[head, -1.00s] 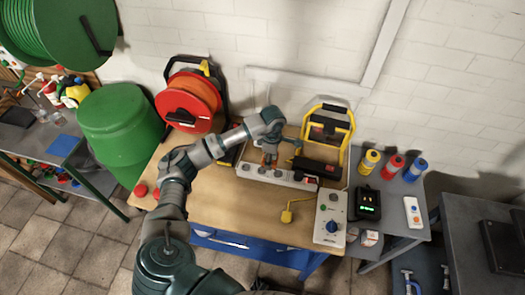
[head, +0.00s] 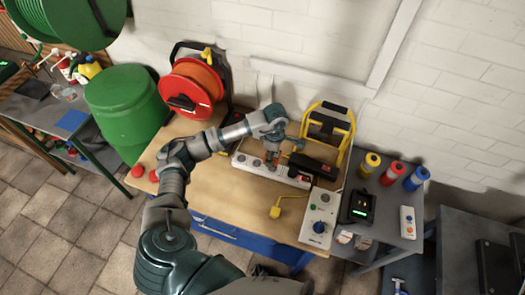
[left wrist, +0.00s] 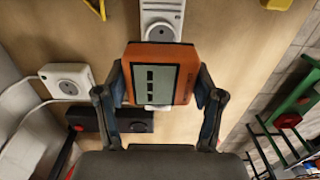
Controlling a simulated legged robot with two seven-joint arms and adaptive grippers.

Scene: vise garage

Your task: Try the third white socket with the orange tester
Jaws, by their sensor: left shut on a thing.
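My left gripper (head: 272,158) is shut on the orange tester (left wrist: 155,75), which has a grey display with dark bars. In the left wrist view my left gripper (left wrist: 160,92) has one finger on each side of it. In the head view the tester (head: 271,154) is over the middle of a white socket strip (head: 243,161) on the wooden bench. The strip also shows in the left wrist view (left wrist: 161,13), with a socket beyond the tester. The tester hides the sockets under it; I cannot tell whether it touches the strip. My right gripper is not in view.
A black box (head: 314,165) and yellow-framed unit (head: 327,128) stand right of the strip. A yellow plug (head: 276,212) and white control box (head: 319,218) lie in front. A red-orange cable reel (head: 193,90) stands behind left. The bench's left front is mostly clear.

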